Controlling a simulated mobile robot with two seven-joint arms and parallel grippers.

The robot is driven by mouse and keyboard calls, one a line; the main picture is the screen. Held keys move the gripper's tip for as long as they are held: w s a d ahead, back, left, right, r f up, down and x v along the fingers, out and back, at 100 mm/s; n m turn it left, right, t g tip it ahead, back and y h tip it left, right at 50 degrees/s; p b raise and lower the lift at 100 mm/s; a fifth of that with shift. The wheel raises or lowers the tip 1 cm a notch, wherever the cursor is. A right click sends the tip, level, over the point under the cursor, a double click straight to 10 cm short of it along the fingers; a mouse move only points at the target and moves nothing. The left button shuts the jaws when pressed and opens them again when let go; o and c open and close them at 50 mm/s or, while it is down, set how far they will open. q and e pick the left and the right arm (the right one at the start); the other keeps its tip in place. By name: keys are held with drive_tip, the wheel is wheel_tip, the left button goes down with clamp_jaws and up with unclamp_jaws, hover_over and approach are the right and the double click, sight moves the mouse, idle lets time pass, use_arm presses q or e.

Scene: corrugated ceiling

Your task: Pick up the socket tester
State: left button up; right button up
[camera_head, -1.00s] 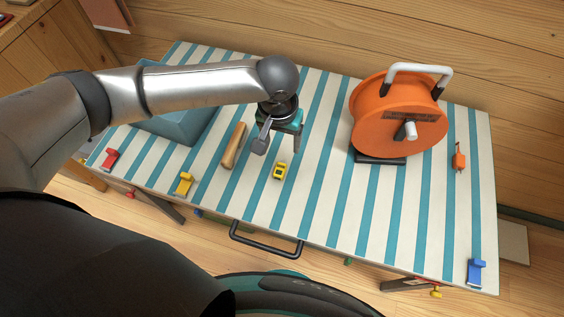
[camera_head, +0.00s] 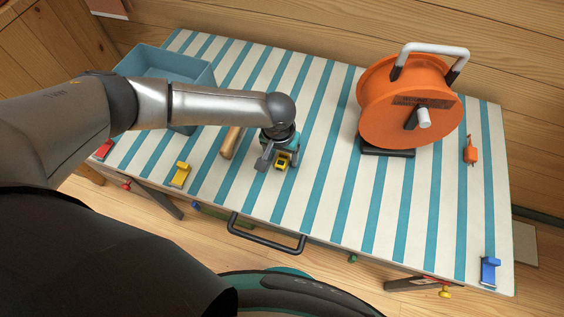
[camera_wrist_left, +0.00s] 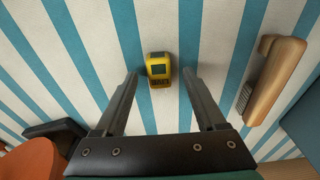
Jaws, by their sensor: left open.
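The socket tester is a small yellow block with a dark screen (camera_head: 282,163) lying on the striped table top, left of the middle. In the left wrist view the tester (camera_wrist_left: 159,66) lies just beyond the fingertips, roughly centred between them. My left gripper (camera_head: 278,160) is open and empty, pointing down over the tester, with a finger to either side of it in the head view. Its two fingers also show spread apart in the left wrist view (camera_wrist_left: 160,76). My right gripper is not in view.
A wooden-handled brush (camera_head: 230,143) lies just left of the gripper. A blue bin (camera_head: 194,75) stands at the back left. A large orange cable reel (camera_head: 384,110) stands at the right. An orange tool (camera_head: 470,150) and a blue clamp (camera_head: 489,270) are at the right edge.

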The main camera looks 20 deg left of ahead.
use_arm(q)
drive_tip(key=shift+f, duration=0.4)
clamp_jaws()
idle(0.4)
